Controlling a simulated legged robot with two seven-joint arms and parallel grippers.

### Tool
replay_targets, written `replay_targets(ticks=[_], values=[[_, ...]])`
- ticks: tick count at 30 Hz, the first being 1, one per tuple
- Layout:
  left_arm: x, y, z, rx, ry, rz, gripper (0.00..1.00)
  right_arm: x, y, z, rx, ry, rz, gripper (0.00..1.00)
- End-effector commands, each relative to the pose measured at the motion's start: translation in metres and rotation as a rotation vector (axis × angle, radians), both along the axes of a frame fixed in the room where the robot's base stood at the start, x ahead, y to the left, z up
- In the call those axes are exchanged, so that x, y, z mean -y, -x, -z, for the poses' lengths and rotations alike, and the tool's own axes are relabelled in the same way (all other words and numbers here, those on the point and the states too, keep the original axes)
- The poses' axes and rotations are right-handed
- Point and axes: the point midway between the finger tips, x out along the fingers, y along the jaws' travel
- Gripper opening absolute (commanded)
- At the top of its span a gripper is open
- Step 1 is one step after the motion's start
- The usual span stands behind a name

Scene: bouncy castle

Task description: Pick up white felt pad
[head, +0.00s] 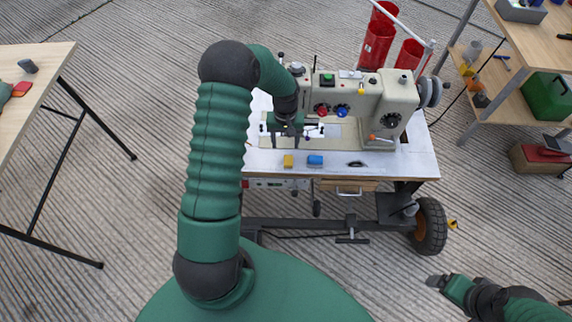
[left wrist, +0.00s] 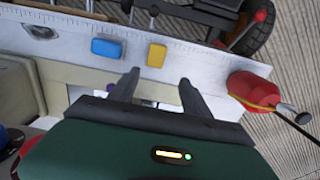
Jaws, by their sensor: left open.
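My left gripper (head: 286,146) is open over the white sewing table (head: 420,160), at the left end of the cream sewing machine (head: 395,100). In the left wrist view its two fingers (left wrist: 159,80) stand apart, with no object clearly held between them. I cannot make out the white felt pad for certain. Pale patches near the fingers blend with the white tabletop, and the gripper body hides part of that area. My right gripper (head: 446,284) is at the lower right of the head view, away from the table; its jaws are too small to read.
A yellow block (head: 288,161) and a blue block (head: 315,160) lie near the table's front edge. Red bins (head: 377,45) stand behind the machine. A red-topped object (left wrist: 252,90) is beside the fingers. A wooden table (head: 30,65) is at left, shelves (head: 510,75) at right.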

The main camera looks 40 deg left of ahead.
Motion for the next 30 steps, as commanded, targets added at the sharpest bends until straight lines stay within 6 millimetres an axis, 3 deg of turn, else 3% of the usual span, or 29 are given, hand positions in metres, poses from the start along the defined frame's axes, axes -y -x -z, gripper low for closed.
replay_targets(ticks=[1,8,15,23,30], values=[[0.003,0.0,0.015,-0.001,-0.001,0.003,0.56,0.001,0.0,0.008,0.0,0.0,0.001,0.84],[0.002,-0.001,0.04,0.003,-0.001,0.004,0.56,0.001,0.0,0.016,-0.001,0.001,0.002,0.84],[0.005,0.002,0.084,0.0,0.004,0.003,0.56,0.001,0.0,0.04,-0.001,0.0,0.002,0.84],[0.007,0.001,0.086,0.004,-0.002,0.004,0.56,0.001,0.0,0.039,0.0,0.0,0.001,0.84],[0.006,0.001,0.087,0.002,0.001,0.004,0.26,0.001,0.0,0.039,0.0,0.001,0.002,0.84]])
